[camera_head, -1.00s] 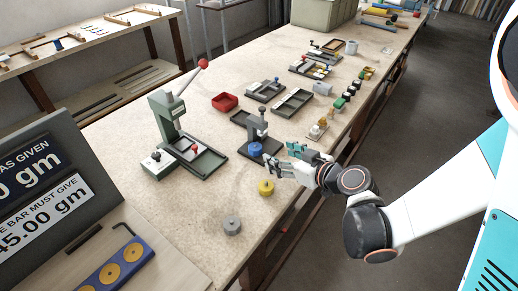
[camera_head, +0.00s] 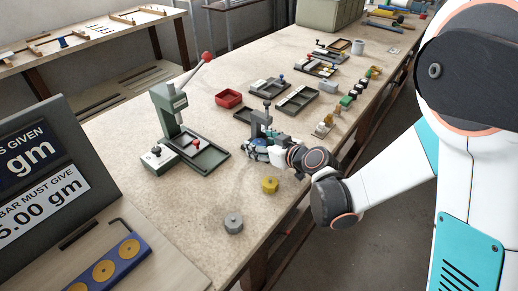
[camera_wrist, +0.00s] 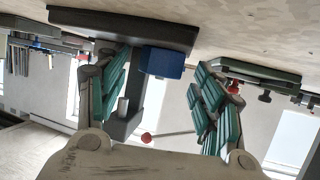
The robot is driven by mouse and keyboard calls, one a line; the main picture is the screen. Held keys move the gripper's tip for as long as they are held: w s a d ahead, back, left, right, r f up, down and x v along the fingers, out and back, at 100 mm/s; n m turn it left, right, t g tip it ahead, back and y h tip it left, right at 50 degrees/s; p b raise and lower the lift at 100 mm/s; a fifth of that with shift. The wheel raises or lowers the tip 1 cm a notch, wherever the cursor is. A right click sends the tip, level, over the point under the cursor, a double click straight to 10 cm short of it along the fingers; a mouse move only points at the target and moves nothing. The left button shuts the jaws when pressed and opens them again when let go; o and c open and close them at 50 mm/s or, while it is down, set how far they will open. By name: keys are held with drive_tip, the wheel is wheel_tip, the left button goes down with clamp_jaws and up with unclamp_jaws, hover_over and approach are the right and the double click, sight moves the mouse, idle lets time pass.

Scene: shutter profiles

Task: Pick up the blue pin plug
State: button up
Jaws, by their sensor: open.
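The blue pin plug (camera_wrist: 162,62) sits on the dark base (camera_wrist: 90,26) of a small grey stand, in the upside-down wrist view. It lies ahead of my open gripper (camera_wrist: 162,75), between the lines of the two teal-padded fingers, with no visible contact. In the head view my gripper (camera_head: 258,147) is low at the small stand (camera_head: 262,118) and covers most of the plug, so the gap cannot be judged there.
A green lever press (camera_head: 172,118) with a red knob stands left of the small stand. A yellow plug (camera_head: 270,185) and a grey plug (camera_head: 233,224) are nearer on the bench. A red tray (camera_head: 228,99) and dark trays (camera_head: 299,99) lie behind.

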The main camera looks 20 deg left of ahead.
drive_tip(key=shift+r, duration=0.1)
drive_tip(key=c, duration=1.3)
drive_tip(key=shift+o, duration=0.2)
drive_tip(key=shift+r, duration=0.15)
